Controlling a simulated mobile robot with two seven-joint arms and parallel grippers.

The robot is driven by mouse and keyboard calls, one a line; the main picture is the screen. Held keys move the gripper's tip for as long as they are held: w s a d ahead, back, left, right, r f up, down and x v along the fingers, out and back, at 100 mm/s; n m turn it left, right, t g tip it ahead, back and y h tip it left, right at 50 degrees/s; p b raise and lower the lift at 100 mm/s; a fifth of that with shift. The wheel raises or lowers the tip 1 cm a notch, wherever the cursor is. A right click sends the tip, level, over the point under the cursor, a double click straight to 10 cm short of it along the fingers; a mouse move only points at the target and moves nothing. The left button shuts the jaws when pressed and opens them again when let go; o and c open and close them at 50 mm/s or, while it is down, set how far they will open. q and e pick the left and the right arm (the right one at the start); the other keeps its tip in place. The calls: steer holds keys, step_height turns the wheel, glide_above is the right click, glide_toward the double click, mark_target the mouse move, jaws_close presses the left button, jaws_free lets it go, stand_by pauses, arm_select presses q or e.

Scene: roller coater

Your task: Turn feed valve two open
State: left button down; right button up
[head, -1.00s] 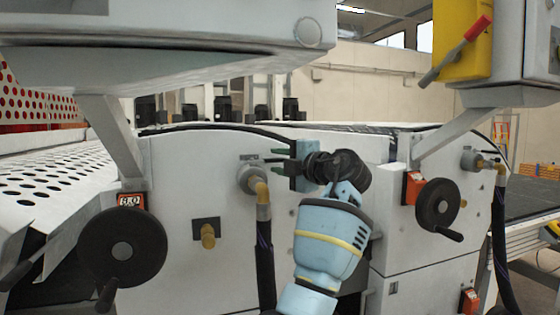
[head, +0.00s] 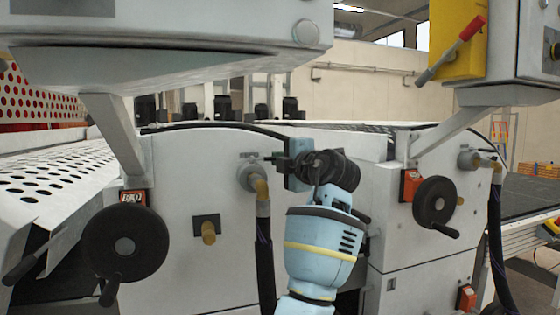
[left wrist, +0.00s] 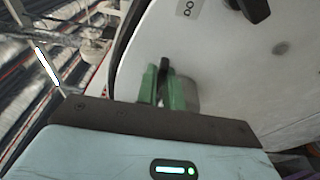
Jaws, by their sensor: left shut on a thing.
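A grey valve body (head: 251,176) with a brass elbow and dark hose sits on the front of the white machine, left of centre in the head view. My left gripper (head: 276,159) reaches it from the right, its green fingers at the valve's upper right. In the left wrist view, the green fingers (left wrist: 163,88) are shut on a short black valve handle (left wrist: 164,67), with the grey valve body (left wrist: 192,90) just behind. The handle's angle is mostly hidden in the head view. A second, similar valve (head: 469,159) is at the right. I cannot read which is number two.
Black handwheels stand out at the left (head: 124,245) and right (head: 436,201) of the machine front. A brass fitting (head: 208,232) is below the held valve. A grey overhead housing (head: 165,55) and a yellow switch box (head: 457,45) hang above.

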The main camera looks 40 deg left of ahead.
arm_select(q)
steer(key=m+t, duration=0.1)
steer(key=s+m+t+h, duration=0.1)
steer(key=t, duration=0.1)
steer(key=shift+s+d+h+p, duration=0.1)
steer(key=shift+d+h+p, duration=0.2)
steer(key=shift+d+p, duration=0.1)
arm_select(e)
steer(key=shift+d+r, duration=0.15)
steer(key=shift+r, duration=0.25)
arm_select(q)
steer(key=c, duration=1.5)
jaws_free()
arm_select(e)
steer(key=shift+d, duration=0.1)
arm_select(q)
steer(key=b+v, duration=0.1)
steer(key=v, duration=0.7)
steer(key=shift+f, duration=0.1)
arm_select(e)
steer(key=shift+s+f, duration=0.4)
steer(key=shift+f, duration=0.35)
